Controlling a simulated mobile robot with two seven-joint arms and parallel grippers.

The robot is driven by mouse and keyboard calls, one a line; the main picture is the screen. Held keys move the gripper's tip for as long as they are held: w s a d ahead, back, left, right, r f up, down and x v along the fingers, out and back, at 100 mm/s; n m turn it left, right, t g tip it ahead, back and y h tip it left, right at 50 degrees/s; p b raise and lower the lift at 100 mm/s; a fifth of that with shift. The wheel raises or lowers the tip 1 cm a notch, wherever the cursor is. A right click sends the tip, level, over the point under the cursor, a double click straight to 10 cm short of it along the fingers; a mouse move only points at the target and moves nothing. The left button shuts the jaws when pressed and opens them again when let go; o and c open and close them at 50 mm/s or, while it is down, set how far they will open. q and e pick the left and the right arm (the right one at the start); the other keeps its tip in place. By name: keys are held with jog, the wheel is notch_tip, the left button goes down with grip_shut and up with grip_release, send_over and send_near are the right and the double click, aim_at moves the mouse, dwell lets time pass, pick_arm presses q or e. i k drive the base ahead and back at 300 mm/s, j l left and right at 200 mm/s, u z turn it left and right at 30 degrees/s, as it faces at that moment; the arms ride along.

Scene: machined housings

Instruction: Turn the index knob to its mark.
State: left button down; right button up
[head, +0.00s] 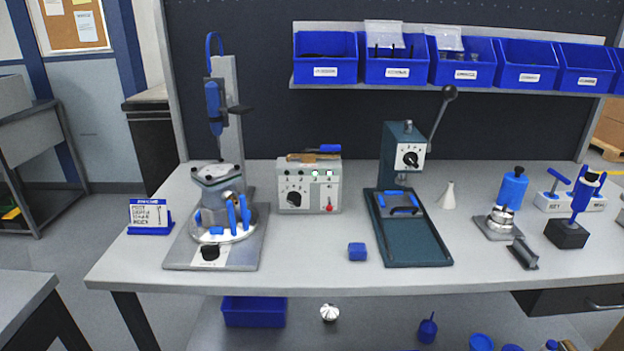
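Three black knobs show, and I cannot tell for sure from labels which is the index knob. One black knob (210,252) sits on a pale label at the front of the grey base plate of the left fixture (180,257). Another dial knob (294,199) is on the front of the grey control box (318,175), with small marks around it. A third dial (411,159) is on the white face of the green press (396,140). The pointer directions and marks are too small to read. Neither gripper is in view.
A grey metal housing (218,183) with blue clamps stands on the left fixture. A small sign (150,215) is to its left. A blue block (357,251) lies near the front of the bench (310,277). Blue bins (326,57) hang above. The bench front between fixture and press is mostly clear.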

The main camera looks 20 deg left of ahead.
aim_at(212, 252)
jog(key=u, duration=1.05)
jog(key=i, duration=0.15)
